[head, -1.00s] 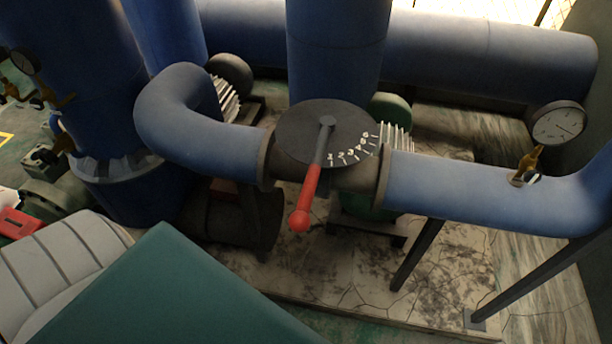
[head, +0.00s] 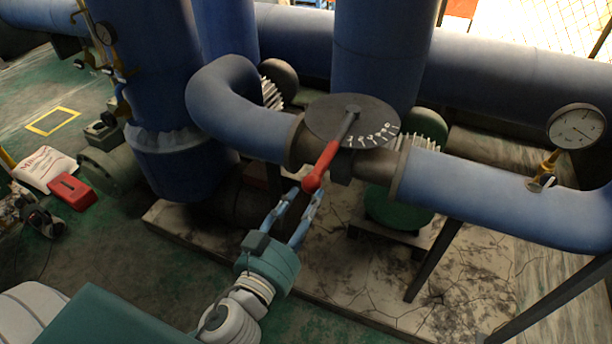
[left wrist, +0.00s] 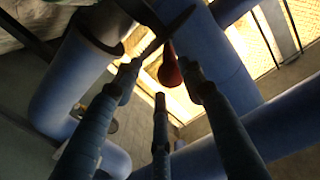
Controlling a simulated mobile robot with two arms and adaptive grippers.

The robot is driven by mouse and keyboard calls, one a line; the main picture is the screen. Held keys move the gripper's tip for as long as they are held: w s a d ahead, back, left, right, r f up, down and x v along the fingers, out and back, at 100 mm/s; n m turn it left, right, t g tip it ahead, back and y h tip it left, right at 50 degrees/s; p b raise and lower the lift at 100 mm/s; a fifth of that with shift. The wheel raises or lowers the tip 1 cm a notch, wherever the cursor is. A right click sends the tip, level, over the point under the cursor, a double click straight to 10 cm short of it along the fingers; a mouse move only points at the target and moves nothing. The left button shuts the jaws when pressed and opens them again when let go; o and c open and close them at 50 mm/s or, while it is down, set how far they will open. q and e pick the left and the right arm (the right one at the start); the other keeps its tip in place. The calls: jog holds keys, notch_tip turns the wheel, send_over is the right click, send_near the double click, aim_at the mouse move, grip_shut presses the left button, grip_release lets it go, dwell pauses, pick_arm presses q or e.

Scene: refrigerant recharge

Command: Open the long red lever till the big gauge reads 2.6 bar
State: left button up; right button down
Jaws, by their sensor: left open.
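The long red lever (head: 323,164) is on a round dark dial plate (head: 322,115) with white marks, on the blue pipe. It points towards me and slightly left, left of the marks. My left gripper (head: 305,191) is open with its fingertips close to the lever's red knob. In the left wrist view the knob (left wrist: 170,72) shows between and beyond the spread fingers (left wrist: 161,72); I cannot tell whether they touch. The big gauge (head: 576,127) stands on the pipe at the right; its needle is too small to read. My right gripper is out of view.
A red box (head: 72,191) and a white sack (head: 44,164) lie on the green floor. Metal pipe supports (head: 432,260) stand at the right, and the cracked concrete base lies below.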

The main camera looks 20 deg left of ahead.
aim_at(322, 166)
pick_arm(q)
jog(key=shift+s+a+r, duration=0.15)
jog(key=shift+r, duration=0.65)
jog(key=shift+w+a+r, duration=0.1)
jog(key=shift+w+r, duration=0.05)
jog(key=shift+w, duration=0.05)
jog(key=w+p, duration=0.4)
jog(key=w, duration=0.5)
jog(key=shift+w, duration=0.75)
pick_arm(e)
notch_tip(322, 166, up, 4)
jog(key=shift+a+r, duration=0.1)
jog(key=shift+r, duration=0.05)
pick_arm(q)
grip_shut()
